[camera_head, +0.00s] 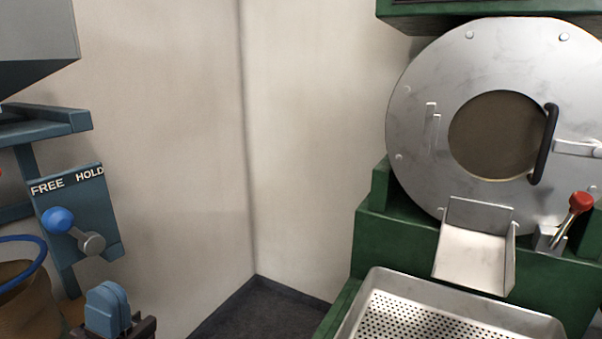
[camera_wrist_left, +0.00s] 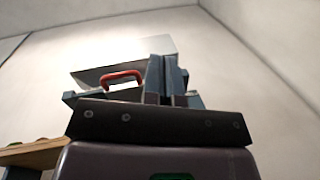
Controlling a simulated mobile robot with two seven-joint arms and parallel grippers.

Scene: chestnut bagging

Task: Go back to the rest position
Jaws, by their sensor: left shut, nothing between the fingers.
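My left gripper (camera_head: 108,308) is at the bottom left of the head view, its blue fingers pressed together with nothing between them. It stands to the right of a brown bag (camera_head: 22,305) and below a blue panel marked FREE and HOLD (camera_head: 78,215). The fingers also show in the left wrist view (camera_wrist_left: 166,80), pointing up past a red handle (camera_wrist_left: 122,76). My right gripper is in neither view.
A lever with a blue knob (camera_head: 57,220) sits on the panel. A blue hoop (camera_head: 38,248) rims the bag. At right stands a green machine (camera_head: 400,235) with a round steel door, red-knobbed lever (camera_head: 580,202) and perforated tray (camera_head: 375,283). Bare walls lie between.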

